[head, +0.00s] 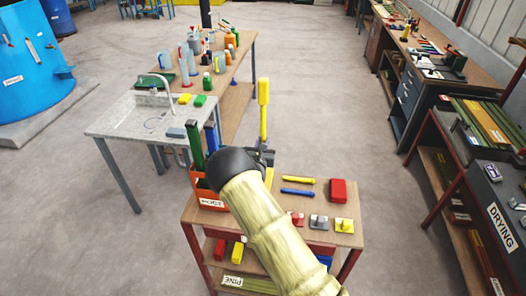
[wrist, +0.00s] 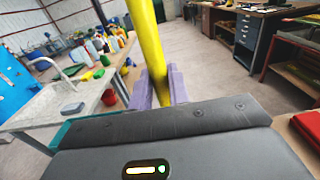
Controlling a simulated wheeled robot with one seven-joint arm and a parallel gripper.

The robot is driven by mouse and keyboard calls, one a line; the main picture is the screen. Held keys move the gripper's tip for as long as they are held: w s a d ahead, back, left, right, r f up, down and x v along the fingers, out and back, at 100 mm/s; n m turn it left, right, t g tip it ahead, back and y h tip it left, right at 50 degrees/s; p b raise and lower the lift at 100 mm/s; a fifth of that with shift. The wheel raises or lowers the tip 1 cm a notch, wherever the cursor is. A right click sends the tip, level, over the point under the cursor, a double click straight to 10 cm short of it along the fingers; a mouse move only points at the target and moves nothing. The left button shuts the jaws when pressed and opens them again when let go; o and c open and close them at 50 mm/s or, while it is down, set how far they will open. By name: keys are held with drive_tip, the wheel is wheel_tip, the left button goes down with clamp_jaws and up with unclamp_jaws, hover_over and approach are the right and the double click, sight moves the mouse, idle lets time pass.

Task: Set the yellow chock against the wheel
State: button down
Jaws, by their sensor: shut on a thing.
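My gripper (head: 263,155) is shut on a long yellow bar (head: 263,107) with a broader end at the top, held upright above the small wooden bench. In the wrist view the yellow bar (wrist: 147,40) rises between the pale purple fingers (wrist: 160,90). I cannot tell whether this bar is the yellow chock. A small yellow block with a grey knob (head: 344,225) sits on the bench's front right corner. No wheel can be made out in either view.
An orange holder (head: 208,201) with green and blue bars stands left on the small bench (head: 270,210). Pens, a red box (head: 338,190) and small knobbed blocks lie to the right. A sink table (head: 125,125) is behind left; shelving (head: 480,150) is right. Open floor lies between.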

drive_tip(key=shift+w, duration=0.1)
drive_tip(key=shift+a+f, duration=0.15)
drive_tip(key=shift+f, duration=0.05)
drive_tip(key=f+p, duration=0.2)
drive_tip(key=f, duration=0.1)
drive_tip(key=shift+d+f, duration=0.2)
drive_tip(key=shift+s, duration=0.25)
drive_tip(key=shift+a+f, duration=0.1)
drive_tip(key=c, duration=1.3)
unclamp_jaws()
drive_tip(key=shift+f, duration=0.15)
